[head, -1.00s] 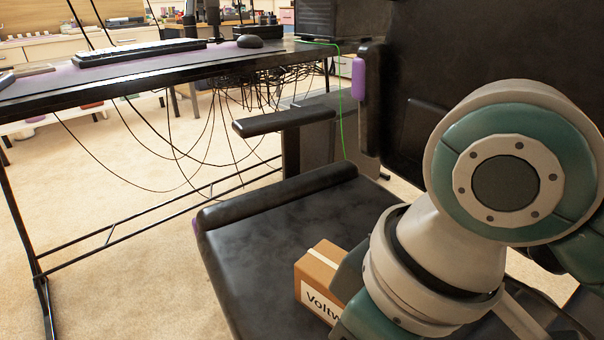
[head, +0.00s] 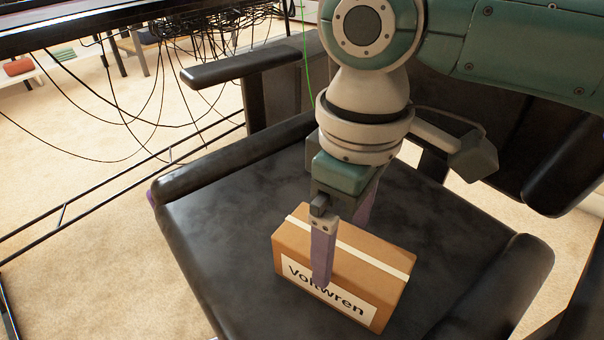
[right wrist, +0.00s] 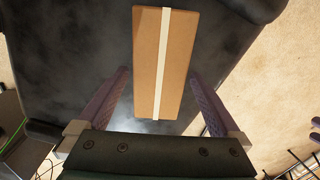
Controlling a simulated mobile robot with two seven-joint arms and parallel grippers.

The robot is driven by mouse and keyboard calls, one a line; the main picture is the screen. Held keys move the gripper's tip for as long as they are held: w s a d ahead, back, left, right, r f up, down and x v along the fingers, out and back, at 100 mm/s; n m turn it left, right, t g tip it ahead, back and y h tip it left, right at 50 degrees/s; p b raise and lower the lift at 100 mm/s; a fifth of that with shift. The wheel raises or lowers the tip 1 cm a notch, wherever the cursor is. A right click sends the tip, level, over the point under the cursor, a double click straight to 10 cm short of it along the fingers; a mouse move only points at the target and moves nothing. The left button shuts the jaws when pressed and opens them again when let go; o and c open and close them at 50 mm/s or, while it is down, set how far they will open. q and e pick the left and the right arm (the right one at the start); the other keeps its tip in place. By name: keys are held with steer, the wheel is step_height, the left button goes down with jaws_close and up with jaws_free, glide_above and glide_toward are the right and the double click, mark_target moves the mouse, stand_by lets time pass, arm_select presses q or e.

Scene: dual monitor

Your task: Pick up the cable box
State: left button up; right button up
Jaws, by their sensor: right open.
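The cable box is a brown cardboard box (head: 385,285) with a white tape strip on top and a label reading "Voltwren" on its front. It rests on the black chair seat. My right gripper (head: 340,250) points down over it, one purple finger in front of the label and the other behind the box. In the right wrist view the open purple fingers (right wrist: 163,95) lie to either side of the near end of the box (right wrist: 150,65), with gaps between. My left gripper is in neither view.
The black office chair seat (head: 215,240) has armrests at its sides and a backrest behind my right arm. A desk (head: 60,32) with several hanging cables (head: 160,100) stands at upper left. Carpet (head: 60,160) is open to the left.

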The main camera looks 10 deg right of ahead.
step_height(320, 180, down, 3)
steer(key=shift+r+b, duration=0.15)
steer(key=shift+b, duration=0.3)
steer(key=shift+r, duration=0.1)
steer(key=shift+c, duration=0.5)
steer(key=c, duration=1.2)
steer(key=shift+r, duration=0.1)
steer(key=shift+c, duration=0.2)
